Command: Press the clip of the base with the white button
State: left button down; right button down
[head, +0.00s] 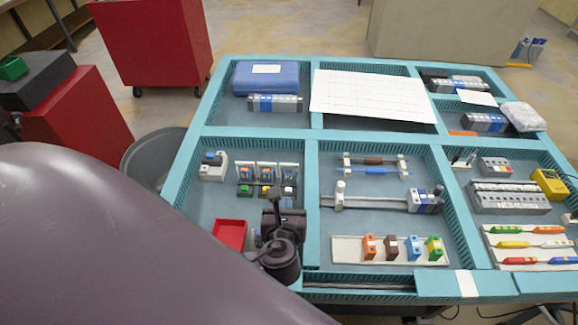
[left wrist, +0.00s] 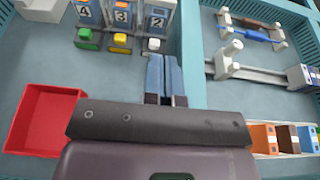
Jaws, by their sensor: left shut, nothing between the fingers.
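Three upright bases stand in a row in the left compartment of the teal tray. The base with the white button (head: 288,174) is the rightmost; in the left wrist view this base (left wrist: 158,18) bears a label "2". Its white button (left wrist: 154,44) sticks out at its foot. The neighbouring bases have a yellow button (left wrist: 120,40) and a green button (left wrist: 86,36). My left gripper (left wrist: 164,60) is shut and empty, its blue fingers close together just in front of the white button, slightly right of it. I cannot tell whether they touch. The clip is not clearly visible.
A red bin (head: 230,234) lies left of my left gripper. A teal divider (left wrist: 192,60) runs to the right of it. Beyond are a rail (head: 375,201) and a white strip (head: 346,250) with coloured blocks. A grey block with a blue top (head: 213,166) stands left of the bases.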

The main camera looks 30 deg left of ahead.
pick_arm(q)
send_near(289, 165)
jog(key=x, duration=0.5)
jog(key=shift+w+f+p, duration=0.2)
jog(key=shift+p, duration=0.15)
jog(key=shift+w+a, duration=0.5)
jog(key=shift+w, duration=0.2)
jog(key=shift+w, duration=0.15)
